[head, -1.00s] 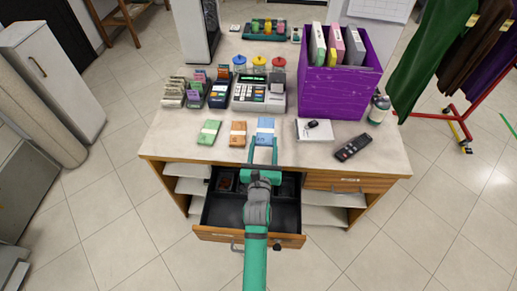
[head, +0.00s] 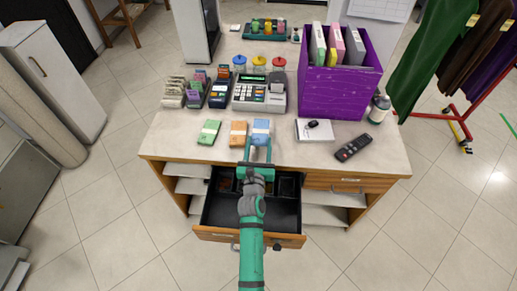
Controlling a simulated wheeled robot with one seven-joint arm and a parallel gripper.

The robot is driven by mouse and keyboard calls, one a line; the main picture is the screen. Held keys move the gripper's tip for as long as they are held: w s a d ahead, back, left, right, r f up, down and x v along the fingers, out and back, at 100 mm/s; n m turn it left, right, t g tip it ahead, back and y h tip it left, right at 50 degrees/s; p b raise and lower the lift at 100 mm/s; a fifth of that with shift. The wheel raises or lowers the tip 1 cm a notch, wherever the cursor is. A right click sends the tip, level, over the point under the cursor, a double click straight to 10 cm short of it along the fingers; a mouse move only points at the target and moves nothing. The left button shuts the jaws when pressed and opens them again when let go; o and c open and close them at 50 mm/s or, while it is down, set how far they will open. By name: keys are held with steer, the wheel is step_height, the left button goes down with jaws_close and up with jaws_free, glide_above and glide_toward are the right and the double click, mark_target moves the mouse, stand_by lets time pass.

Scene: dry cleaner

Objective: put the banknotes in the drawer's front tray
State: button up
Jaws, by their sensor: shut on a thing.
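Three banded bundles of banknotes are at the counter's front: green (head: 209,131), orange (head: 238,131) and blue (head: 261,128). My gripper (head: 258,143) is shut on the near end of the blue bundle; I cannot tell whether the bundle is lifted clear of the counter. The green and orange bundles lie flat to its left. The drawer (head: 217,233) is pulled open below the counter edge. Its wide black front tray (head: 222,212) looks empty where it shows. Smaller compartments lie behind it, and my arm covers the drawer's middle.
A cash register (head: 262,93), card terminal (head: 220,92) and purple box of files (head: 340,92) stand behind the notes. A white pad (head: 314,131), a black remote (head: 353,147) and a bottle (head: 379,109) are at the right. The counter's left front is clear.

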mark_target(258, 152)
steer(key=shift+w+a+f, duration=0.1)
steer(key=shift+w+f, duration=0.1)
steer(key=shift+f, duration=1.6)
steer(key=shift+f, duration=0.15)
steer(key=o, duration=0.8)
